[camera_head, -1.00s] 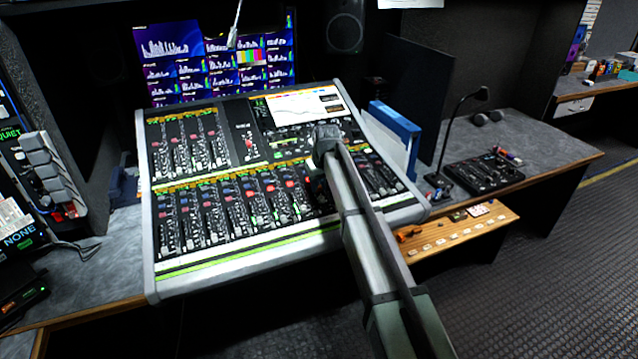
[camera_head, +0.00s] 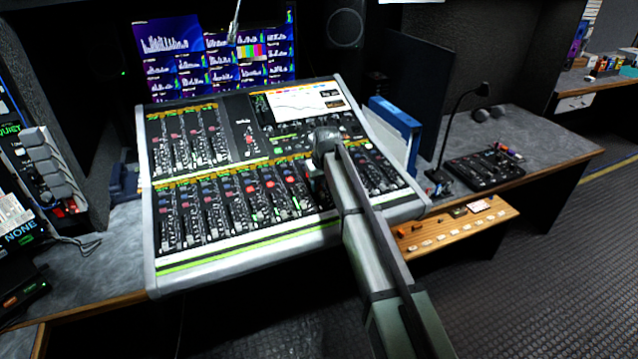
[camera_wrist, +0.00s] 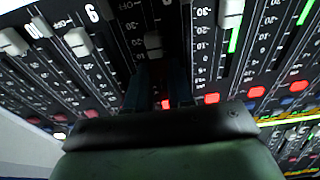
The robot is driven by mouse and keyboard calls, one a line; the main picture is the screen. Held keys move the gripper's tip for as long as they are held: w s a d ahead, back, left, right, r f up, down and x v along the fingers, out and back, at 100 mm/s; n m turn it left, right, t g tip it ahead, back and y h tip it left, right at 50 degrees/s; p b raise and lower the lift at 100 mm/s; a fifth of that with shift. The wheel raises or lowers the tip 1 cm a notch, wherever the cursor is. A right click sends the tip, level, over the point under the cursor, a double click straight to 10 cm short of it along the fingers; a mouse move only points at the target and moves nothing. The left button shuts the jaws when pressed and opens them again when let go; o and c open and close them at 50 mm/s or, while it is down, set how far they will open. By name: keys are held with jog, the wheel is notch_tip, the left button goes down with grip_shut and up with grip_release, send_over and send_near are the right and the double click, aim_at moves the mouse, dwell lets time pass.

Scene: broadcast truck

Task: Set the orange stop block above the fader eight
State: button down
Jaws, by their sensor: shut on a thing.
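The mixing console (camera_head: 150,250) stands in the middle of the head view, with rows of faders. My gripper (camera_wrist: 152,85) reaches down over the console's lower fader row. Its two dark fingers are shut close together on a small thing. The orange stop block is not clearly visible; the fingers and the gripper body hide what is held, and only a small red-orange spot shows between them. In the wrist view, a grey fader cap (camera_wrist: 153,43) lies just beyond the fingertips, in line with them. The printed number of that fader cannot be read.
Neighbouring fader caps (camera_wrist: 78,41) and (camera_wrist: 231,13) stand on either side of the fingers. Lit red buttons (camera_wrist: 211,98) line the strip. A wooden shelf (camera_head: 455,228) with small pieces is at the console's right. A blue binder (camera_head: 395,115) stands behind it.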

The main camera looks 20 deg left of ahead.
jog(key=shift+f, duration=0.1)
jog(key=c, duration=0.9)
grip_release()
jog(key=v, duration=1.3)
jog(key=shift+r, duration=0.4)
